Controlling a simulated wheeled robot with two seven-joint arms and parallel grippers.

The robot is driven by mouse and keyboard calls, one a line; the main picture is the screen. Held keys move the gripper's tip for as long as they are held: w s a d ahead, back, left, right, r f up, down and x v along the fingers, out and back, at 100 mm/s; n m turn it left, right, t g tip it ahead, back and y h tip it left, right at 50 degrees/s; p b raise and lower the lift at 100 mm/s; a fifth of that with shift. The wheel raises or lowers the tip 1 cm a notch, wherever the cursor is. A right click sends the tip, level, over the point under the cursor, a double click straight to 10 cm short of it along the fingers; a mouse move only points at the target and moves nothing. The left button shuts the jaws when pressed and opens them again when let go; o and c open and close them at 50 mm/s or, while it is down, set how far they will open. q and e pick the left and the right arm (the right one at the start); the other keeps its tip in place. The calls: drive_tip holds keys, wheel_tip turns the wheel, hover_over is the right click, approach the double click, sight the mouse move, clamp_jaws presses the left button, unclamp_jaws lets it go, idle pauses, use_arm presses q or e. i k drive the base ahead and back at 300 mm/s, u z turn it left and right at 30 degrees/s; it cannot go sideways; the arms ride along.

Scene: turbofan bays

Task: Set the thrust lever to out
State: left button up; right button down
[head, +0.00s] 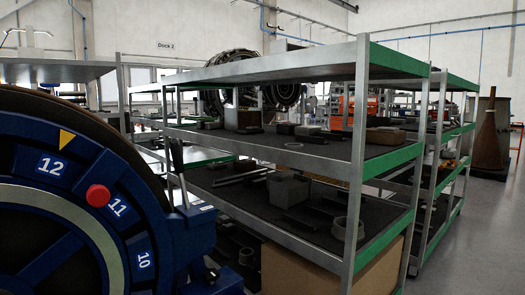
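A big blue round fixture (85,165) fills the left of the head view. It carries a yellow pointer mark, white numbers 12, 11 and 10, and a red knob (98,195). At its right side is a blue housing (190,235). A dark upright lever-like bar (177,158) rises above this housing; I cannot tell whether it is the thrust lever or what setting it has. A small light label (207,208) is on the housing, too small to read. Neither of my grippers is in view.
A metal shelf rack (360,150) with green edges stands close on the right, holding grey blocks and parts. A cardboard box (380,262) is on its low level. Another rack is behind it. Open grey floor (490,230) lies at the far right, near a brown cone-shaped object (487,140).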

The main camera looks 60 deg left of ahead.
sight(175, 149)
drive_tip(key=u, duration=0.4)
drive_tip(key=i, duration=1.35)
drive_tip(key=u, duration=1.05)
